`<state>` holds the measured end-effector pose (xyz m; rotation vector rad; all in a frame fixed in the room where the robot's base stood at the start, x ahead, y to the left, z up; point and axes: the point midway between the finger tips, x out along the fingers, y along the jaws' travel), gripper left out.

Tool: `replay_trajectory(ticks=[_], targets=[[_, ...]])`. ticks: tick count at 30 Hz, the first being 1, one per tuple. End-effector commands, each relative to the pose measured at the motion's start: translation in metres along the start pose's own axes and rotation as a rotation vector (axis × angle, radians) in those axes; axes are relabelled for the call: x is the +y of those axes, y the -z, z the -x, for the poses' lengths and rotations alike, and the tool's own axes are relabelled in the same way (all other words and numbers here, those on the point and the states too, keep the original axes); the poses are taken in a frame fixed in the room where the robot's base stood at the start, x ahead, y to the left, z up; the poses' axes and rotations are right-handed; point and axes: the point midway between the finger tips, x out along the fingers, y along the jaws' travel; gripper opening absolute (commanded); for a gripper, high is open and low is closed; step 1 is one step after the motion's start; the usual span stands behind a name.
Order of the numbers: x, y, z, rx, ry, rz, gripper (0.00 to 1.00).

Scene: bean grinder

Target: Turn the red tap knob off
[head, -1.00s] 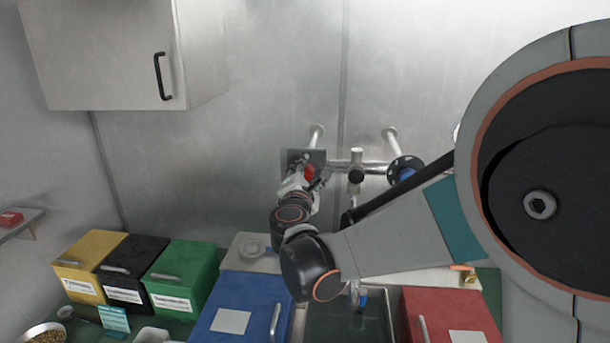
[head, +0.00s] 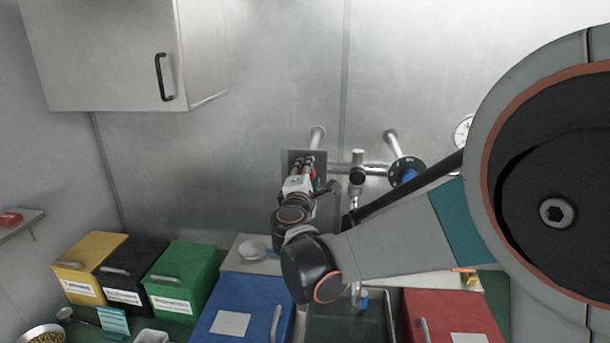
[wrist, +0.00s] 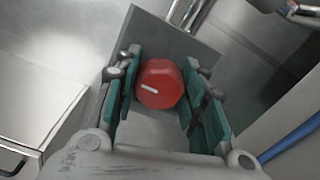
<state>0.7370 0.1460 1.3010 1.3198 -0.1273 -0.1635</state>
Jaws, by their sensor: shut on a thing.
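The red tap knob (wrist: 160,84) is a round red knob with a white mark on its face, in front of a square grey plate (wrist: 172,40) in the wrist view. My gripper (wrist: 160,92) has its teal-padded fingers on both sides of the knob and is shut on it. The white mark lies nearly level, tilted slightly. In the head view my gripper (head: 307,168) is at the plate on the back wall, and only a sliver of the red knob (head: 314,174) shows behind the fingers.
Below is a sink (head: 335,325) between a blue bin (head: 240,305) and a red bin (head: 450,310). Yellow, black and green bins stand at the left. A wall cabinet (head: 110,55) hangs upper left.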

Motion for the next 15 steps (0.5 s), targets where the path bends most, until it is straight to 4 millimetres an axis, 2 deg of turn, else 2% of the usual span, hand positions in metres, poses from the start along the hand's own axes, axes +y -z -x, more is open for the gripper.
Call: replay_trajectory(ticks=[5, 6, 8, 15], targets=[[-0.0013, -0.0006, 0.0006, -0.001, 0.002, -0.002, 0.14], [-0.0013, -0.0006, 0.0007, -0.001, 0.002, -0.002, 0.47], [-0.0012, -0.0005, 0.0006, -0.001, 0.001, -0.001, 0.59], [-0.0006, -0.0003, 0.0003, -0.001, 0.001, 0.0, 0.59]])
